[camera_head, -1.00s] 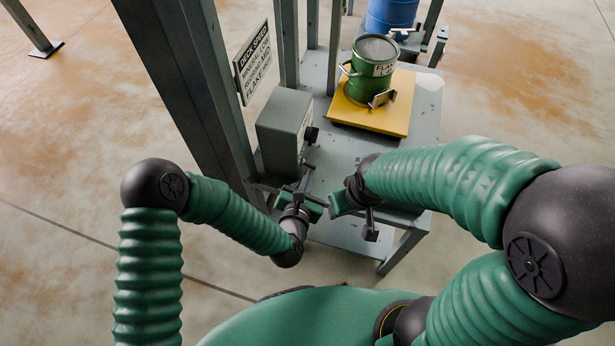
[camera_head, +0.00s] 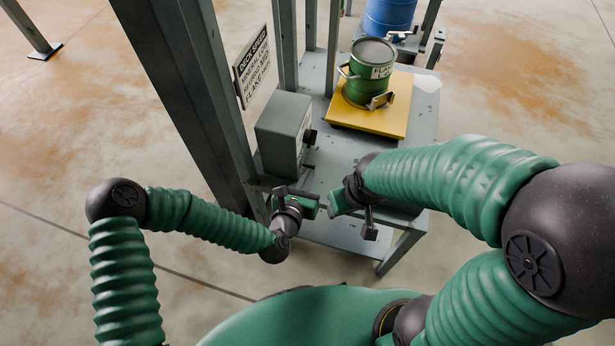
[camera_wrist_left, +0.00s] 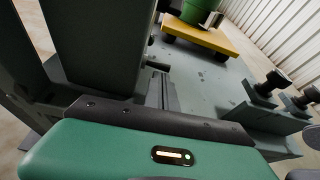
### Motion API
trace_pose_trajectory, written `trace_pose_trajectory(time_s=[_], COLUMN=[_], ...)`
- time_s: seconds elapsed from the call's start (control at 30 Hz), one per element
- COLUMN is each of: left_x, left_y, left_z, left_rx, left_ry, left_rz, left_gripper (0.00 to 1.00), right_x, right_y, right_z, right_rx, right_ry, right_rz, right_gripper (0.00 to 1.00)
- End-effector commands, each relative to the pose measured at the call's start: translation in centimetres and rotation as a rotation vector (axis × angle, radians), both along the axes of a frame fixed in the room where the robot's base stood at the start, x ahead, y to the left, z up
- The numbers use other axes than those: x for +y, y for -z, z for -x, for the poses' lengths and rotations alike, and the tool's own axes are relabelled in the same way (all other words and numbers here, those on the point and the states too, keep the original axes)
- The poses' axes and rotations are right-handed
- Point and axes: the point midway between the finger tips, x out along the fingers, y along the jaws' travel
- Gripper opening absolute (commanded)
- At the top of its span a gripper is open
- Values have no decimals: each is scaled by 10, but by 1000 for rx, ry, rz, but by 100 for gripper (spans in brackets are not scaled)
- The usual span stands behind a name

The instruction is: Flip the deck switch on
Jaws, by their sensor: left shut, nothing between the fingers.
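A grey box (camera_head: 283,130) stands at the left edge of the grey deck, against the upright. A dark knob-like part (camera_head: 310,136) sticks out of its right face; it seems to show in the left wrist view (camera_wrist_left: 157,66) too. I cannot tell whether it is the switch or how it is set. My left gripper (camera_head: 291,191) is shut and empty, in front of and below the box, apart from the knob. Its green body fills the bottom of the left wrist view. My right gripper (camera_head: 360,198) is at the deck's near edge; its jaw state is unclear.
A green can (camera_head: 369,75) stands on a yellow plate (camera_head: 395,115) on the deck (camera_head: 422,115). A blue drum (camera_head: 390,15) is behind. A sign (camera_head: 252,68) hangs beside grey uprights (camera_head: 190,90). My grippers are close together. Floor to the left is open.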

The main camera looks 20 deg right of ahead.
Motion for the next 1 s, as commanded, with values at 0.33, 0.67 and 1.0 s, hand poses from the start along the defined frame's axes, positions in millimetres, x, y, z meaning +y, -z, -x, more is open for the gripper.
trace_pose_trajectory(time_s=[0.33,0.67,1.0], left_x=[-1,0,-1], left_y=[-3,-17,-22], left_z=[1,1,-2], left_rx=[54,55,46], left_ry=[1,0,-1], left_rz=[81,80,82], left_gripper=[0,0,0], right_x=[0,0,0], right_y=[-2,-16,-17], right_z=[0,0,0], right_rx=[0,0,0], right_ry=[0,0,0], right_rz=[0,0,0], right_gripper=[60,60,60])
